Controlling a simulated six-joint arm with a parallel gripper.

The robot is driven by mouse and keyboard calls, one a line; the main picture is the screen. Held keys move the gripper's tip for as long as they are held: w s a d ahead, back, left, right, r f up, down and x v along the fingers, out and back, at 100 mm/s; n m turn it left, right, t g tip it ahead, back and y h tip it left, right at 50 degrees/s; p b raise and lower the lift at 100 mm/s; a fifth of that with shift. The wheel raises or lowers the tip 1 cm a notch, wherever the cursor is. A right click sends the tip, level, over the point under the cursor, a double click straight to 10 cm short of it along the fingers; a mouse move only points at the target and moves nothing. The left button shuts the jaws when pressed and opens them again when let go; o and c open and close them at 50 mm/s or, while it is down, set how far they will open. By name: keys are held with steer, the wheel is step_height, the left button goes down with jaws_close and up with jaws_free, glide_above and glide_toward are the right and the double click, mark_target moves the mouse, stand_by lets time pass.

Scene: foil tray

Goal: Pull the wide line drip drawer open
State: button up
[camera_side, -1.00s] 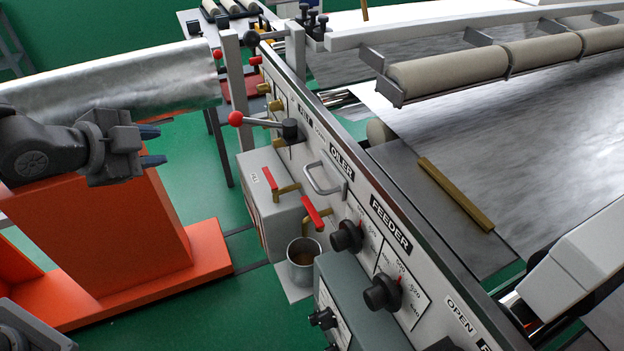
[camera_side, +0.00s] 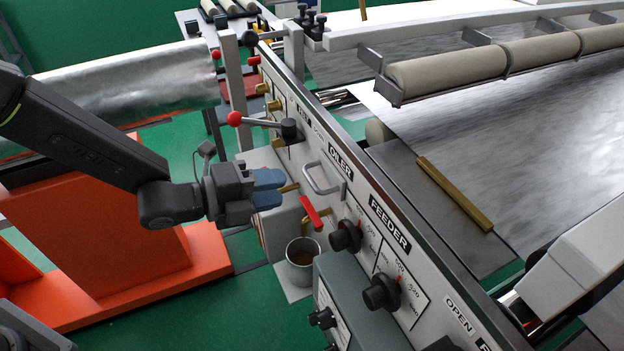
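A silver bar handle (camera_side: 323,178) is fixed to the pale sloping panel (camera_side: 338,205) near the OILER label. It is the only pull-like handle I can make out; I cannot tell the outline of a drawer around it. My gripper (camera_side: 283,189), with blue fingers, is just left of this handle, with a gap in the picture. It is in front of the grey box (camera_side: 262,158) and covers the left red lever, leaving some of its brass stem in view. The fingers appear close together. Whether they touch or hold the lever cannot be told.
A second red lever (camera_side: 312,211) sticks out just below the handle. A metal cup (camera_side: 302,262) with brown contents stands beneath it. Black knobs (camera_side: 346,236) and a red-ball lever (camera_side: 236,118) project from the panel. A large foil roll (camera_side: 135,82) lies behind my arm.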

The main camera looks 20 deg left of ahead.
mark_target(312, 180)
steer(key=x, duration=0.7)
steer(key=shift+w+d, duration=0.3)
jaws_close()
